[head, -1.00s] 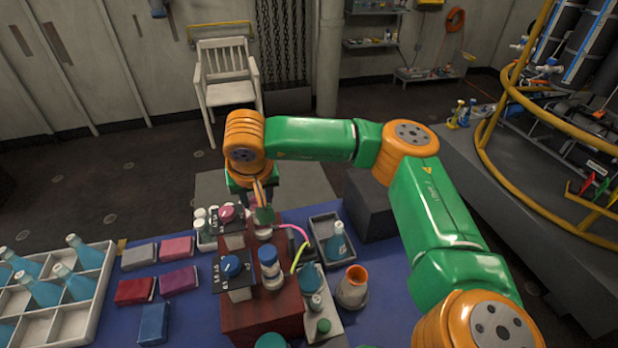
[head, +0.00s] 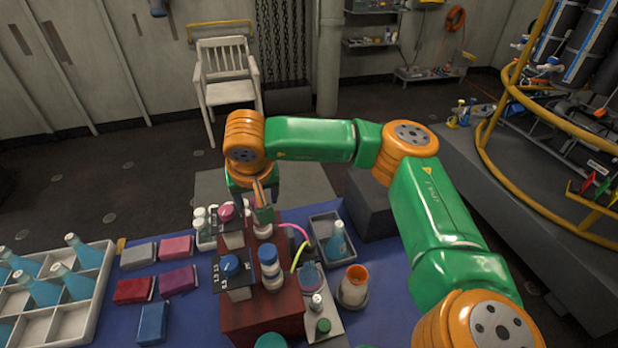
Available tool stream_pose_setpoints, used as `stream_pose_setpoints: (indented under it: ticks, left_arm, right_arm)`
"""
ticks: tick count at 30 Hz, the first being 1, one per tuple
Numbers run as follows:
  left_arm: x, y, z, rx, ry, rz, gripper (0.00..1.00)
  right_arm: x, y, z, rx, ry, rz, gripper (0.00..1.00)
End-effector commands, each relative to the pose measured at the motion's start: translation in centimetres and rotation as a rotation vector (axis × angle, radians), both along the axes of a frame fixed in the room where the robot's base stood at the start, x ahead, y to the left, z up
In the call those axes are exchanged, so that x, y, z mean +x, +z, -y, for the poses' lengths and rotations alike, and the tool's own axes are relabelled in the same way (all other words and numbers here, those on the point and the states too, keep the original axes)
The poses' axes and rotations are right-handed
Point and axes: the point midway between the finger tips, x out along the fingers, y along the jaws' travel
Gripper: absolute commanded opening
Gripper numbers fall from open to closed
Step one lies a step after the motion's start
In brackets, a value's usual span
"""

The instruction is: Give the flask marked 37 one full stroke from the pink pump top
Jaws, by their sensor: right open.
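My right gripper (head: 263,207) is open and points down over the far end of the red-brown block (head: 260,318). A pale bottle-like pump (head: 263,231) is directly below it, its top mostly hidden by my fingers. A pink tube (head: 296,231) runs right from there. I cannot tell whether the fingers touch the pump. A pink knob (head: 227,212) on a dark plate stands left of the gripper. Teal flasks stand in the grey tray (head: 337,243), at the tube ends (head: 310,277) and in the white crate (head: 42,292). No number 37 is readable. My left gripper is out of view.
Nearer on the block are a blue knob (head: 230,265) and a blue-topped pump (head: 268,262) with a yellow tube (head: 299,256). An orange-rimmed cup (head: 354,285) stands right. Several coloured packets (head: 134,290) lie left on the blue mat (head: 205,315).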

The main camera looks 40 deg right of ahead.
Motion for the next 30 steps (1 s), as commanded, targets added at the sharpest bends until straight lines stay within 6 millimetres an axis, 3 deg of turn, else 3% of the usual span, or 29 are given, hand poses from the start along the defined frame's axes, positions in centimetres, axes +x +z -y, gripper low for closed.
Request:
stream_pose_setpoints:
  ticks: [5, 21, 30]
  left_arm:
    - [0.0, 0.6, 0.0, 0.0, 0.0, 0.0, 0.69]
    - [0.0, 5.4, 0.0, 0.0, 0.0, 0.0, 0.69]
    - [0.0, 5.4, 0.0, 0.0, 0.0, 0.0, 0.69]
  right_arm:
    - [0.0, 0.7, 0.0, 0.0, 0.0, 0.0, 0.68]
    - [0.0, 6.9, 0.0, 0.0, -0.001, 0.0, 0.68]
    - [0.0, 7.0, 0.0, 0.0, 0.0, 0.0, 0.68]
